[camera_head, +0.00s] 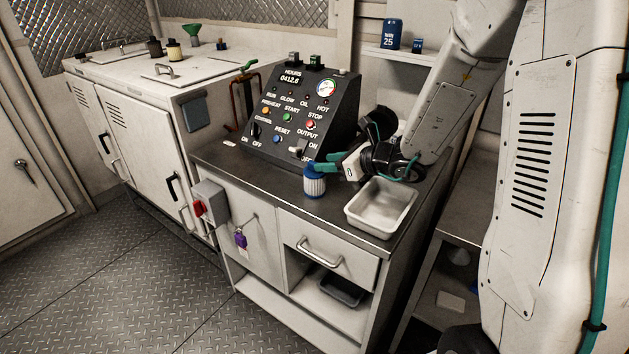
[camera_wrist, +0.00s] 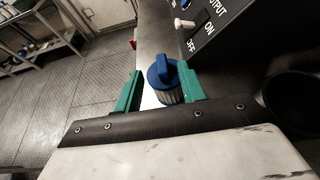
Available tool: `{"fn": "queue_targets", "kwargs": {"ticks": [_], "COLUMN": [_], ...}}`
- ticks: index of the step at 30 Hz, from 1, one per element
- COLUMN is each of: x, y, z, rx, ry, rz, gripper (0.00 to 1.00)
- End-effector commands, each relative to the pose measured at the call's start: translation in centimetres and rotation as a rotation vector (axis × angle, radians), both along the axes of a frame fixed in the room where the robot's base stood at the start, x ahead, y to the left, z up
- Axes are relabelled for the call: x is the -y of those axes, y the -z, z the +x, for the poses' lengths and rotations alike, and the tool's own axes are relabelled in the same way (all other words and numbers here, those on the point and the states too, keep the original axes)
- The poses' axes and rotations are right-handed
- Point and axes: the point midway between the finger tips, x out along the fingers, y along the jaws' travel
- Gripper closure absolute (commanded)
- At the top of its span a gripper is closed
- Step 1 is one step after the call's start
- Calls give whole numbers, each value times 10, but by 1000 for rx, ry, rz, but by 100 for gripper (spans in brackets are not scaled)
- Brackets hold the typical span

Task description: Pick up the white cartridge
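The white cartridge (camera_head: 314,186), pleated with a blue cap, stands upright on the dark counter beside the control panel. In the wrist view the cartridge (camera_wrist: 170,98) shows mostly as its blue cap and grip, with a strip of ribbed body below. My gripper (camera_head: 320,165) comes in from the right at the height of the cap. Its green fingers are spread in the wrist view (camera_wrist: 158,84), and the cap appears between them, nearer the right finger. A gap shows at the left finger. I cannot tell whether the right finger touches it. The cartridge's lower body is hidden in the wrist view.
A metal tray (camera_head: 380,211) sits on the counter's right end, close to my wrist. The sloped control panel (camera_head: 298,118) rises behind the cartridge. A grey box with a red switch (camera_head: 208,203) hangs on the counter's left side. The counter left of the cartridge is mostly clear.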

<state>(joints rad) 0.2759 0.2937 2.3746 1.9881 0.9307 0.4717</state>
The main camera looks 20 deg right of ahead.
Motion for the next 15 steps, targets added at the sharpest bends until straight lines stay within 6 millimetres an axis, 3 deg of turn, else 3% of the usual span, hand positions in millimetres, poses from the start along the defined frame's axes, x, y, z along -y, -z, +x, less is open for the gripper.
{"fn": "queue_targets", "kwargs": {"ticks": [9,15], "x": [-23,-28], "y": [21,24], "z": [33,41], "rx": [1,2], "ry": [-5,-2], "rz": [-2,-3], "gripper": [60,60]}}
